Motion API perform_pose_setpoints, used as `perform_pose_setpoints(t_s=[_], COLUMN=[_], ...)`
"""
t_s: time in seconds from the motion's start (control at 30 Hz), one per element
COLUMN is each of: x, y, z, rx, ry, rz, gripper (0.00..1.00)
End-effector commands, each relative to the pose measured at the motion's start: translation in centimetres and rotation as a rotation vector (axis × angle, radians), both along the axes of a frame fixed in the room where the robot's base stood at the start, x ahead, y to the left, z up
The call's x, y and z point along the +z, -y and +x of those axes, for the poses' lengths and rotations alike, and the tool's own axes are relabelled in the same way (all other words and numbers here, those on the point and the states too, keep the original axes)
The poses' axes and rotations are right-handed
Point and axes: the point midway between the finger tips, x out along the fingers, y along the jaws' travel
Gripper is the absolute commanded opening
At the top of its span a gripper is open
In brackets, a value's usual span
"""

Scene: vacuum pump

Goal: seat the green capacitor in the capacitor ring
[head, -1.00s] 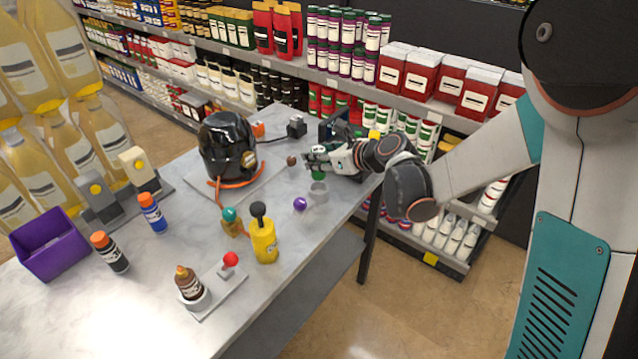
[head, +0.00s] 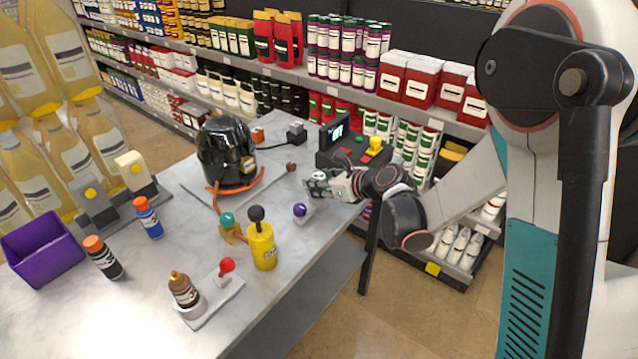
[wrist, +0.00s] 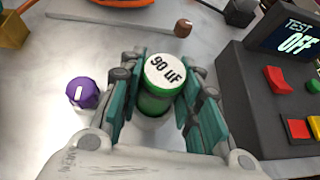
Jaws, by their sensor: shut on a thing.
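The green capacitor (wrist: 154,104) has a white top marked "90 uF" and stands roughly upright between my fingers in the wrist view. My gripper (wrist: 163,92) is shut on its sides. In the head view my gripper (head: 316,184) is low over the front right of the workbench, and its fingers mostly hide the capacitor. A pale round shape (wrist: 150,128), probably the capacitor ring, shows just below the green body. The fingers and palm cover most of it. I cannot tell whether the capacitor is above the ring or inside it.
A purple knob (wrist: 83,92) is close left of my fingers. A dark test box (wrist: 270,95) with red switches and an "OFF" display stands close right.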

Motion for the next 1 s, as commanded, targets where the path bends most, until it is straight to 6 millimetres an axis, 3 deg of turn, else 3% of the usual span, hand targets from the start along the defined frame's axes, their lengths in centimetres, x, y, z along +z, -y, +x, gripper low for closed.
perform_pose_setpoints(t_s=[0.03, 0.1, 0.53, 1.0], x=[-0.1, -0.1, 0.4, 4.7], y=[0.0, 0.0, 0.0, 5.7], z=[0.0, 0.0, 0.0, -5.3], rx=[0.0, 0.0, 0.0, -0.004], ry=[0.0, 0.0, 0.0, 0.0], rz=[0.0, 0.0, 0.0, 0.0], gripper=[0.38, 0.51, 0.51, 0.51])
